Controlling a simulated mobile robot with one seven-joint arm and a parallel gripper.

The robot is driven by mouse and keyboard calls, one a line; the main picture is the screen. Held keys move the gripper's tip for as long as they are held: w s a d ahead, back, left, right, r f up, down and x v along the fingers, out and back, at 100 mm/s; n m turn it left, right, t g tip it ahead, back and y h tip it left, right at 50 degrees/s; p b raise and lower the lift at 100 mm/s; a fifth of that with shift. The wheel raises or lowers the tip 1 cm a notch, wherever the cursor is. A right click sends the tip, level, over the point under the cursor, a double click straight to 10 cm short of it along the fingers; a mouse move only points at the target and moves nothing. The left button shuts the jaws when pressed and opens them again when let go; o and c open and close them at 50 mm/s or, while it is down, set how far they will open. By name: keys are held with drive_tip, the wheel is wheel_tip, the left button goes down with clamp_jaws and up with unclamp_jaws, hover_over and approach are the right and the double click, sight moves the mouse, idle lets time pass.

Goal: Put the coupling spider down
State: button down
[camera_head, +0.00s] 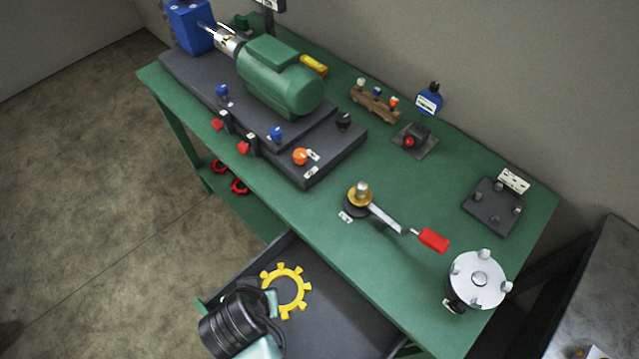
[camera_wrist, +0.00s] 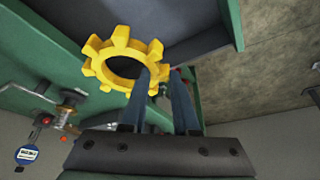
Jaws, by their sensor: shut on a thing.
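The coupling spider is a yellow toothed ring (camera_head: 286,290). My gripper (camera_head: 268,302) is shut on one side of its rim and holds it over the grey open drawer (camera_head: 345,315) at the front of the green bench. In the wrist view the yellow ring (camera_wrist: 110,68) sits at the tips of my gripper's fingers (camera_wrist: 152,82), with one finger reaching into its hole. How high the spider is above the drawer floor is hard to tell.
The green bench (camera_head: 400,290) carries a green motor (camera_head: 280,78) on a dark base, a red-handled lever (camera_head: 432,239), a round silver plate with knobs (camera_head: 478,279) and a dark square plate (camera_head: 490,207). The drawer's right part is clear.

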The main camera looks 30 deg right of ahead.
wheel_tip(320, 180, down, 8)
drive_tip(key=s+m+g+h+b, duration=0.25)
drive_tip(key=m+b, duration=0.25)
drive_tip(key=m, duration=0.3)
drive_tip(key=m+b, duration=0.2)
drive_tip(key=m, duration=0.1)
approach(285, 323)
drive_tip(key=x, duration=0.5)
drive_tip(key=shift+w+f, duration=0.15)
drive_tip(key=shift+f, duration=0.25)
drive_tip(key=shift+f, duration=0.2)
drive_tip(key=c, duration=0.7)
unclamp_jaws()
drive_tip(key=shift+o, duration=0.2)
drive_tip(key=shift+r, duration=0.1)
drive_tip(key=shift+r, duration=0.1)
